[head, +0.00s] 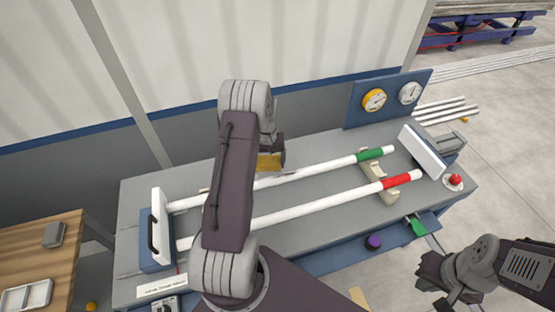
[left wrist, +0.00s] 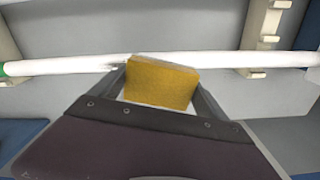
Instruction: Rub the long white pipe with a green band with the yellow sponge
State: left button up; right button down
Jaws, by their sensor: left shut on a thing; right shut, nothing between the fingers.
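The long white pipe with a green band (head: 320,167) lies across the workbench, its green band near the right end. It crosses the left wrist view (left wrist: 60,67), where a small dark mark shows on it just left of the sponge. My left gripper (head: 271,158) is shut on the yellow sponge (head: 268,163) at the pipe's middle. In the left wrist view the sponge (left wrist: 162,82) overlaps the pipe's lower edge; I cannot tell whether they touch. My left arm hides part of the pipe. My right gripper (head: 436,286) is shut and empty at the lower right, off the bench.
A white pipe with a red band (head: 320,206) lies parallel in front. Beige supports (head: 379,183) hold the pipes between white end plates (head: 159,218). A gauge panel (head: 388,98) stands behind. A red button (head: 455,180) and a purple knob (head: 374,242) are at the right and front.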

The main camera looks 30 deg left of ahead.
pick_arm(q)
jog(key=b, duration=0.5)
send_over(269, 180)
jog(key=shift+a+f, duration=0.1)
jog(key=shift+f, duration=2.85)
jog(key=shift+f+b, duration=0.6)
jog(key=shift+f, duration=0.4)
